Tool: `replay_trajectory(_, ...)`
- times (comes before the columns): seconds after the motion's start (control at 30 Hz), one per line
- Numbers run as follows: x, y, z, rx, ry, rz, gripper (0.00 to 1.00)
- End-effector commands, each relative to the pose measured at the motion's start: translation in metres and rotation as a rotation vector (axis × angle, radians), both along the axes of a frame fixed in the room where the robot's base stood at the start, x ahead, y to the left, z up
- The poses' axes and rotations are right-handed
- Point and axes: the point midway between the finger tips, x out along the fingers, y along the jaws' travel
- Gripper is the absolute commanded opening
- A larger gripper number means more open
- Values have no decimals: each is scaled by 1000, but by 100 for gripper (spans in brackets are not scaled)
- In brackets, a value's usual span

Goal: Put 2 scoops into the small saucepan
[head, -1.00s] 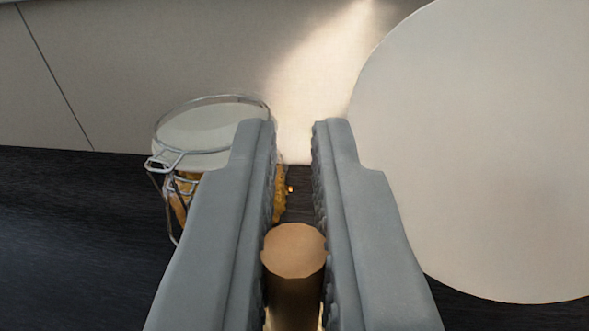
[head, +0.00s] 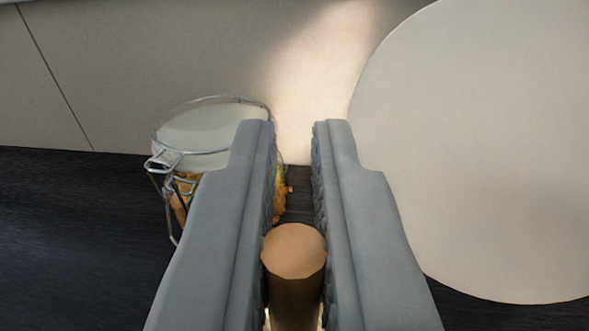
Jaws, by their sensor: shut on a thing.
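My gripper (head: 293,190) is in the lower middle of the head view, with its two grey fingers shut on a tan cylindrical handle (head: 294,252). The handle's round end faces the camera. What the handle belongs to is hidden below it, so I cannot tell if it is the scoop. A clip-top glass jar (head: 205,130) with a wire clasp and orange-yellow contents stands beyond the fingers on the left, partly covered by the left finger. No saucepan can be made out.
A large pale round disc (head: 480,150) fills the right side, close to the right finger. A dark worktop (head: 80,220) runs along the bottom and is bare at the left. A pale wall (head: 110,80) stands behind.

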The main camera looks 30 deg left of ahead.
Motion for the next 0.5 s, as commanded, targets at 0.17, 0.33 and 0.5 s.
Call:
replay_trajectory(0.17,0,0,5,0,-1,0,0)
replay_trajectory(0.33,0,0,15,-1,-2,1,0)
replay_trajectory(0.5,0,0,24,0,-1,0,0)
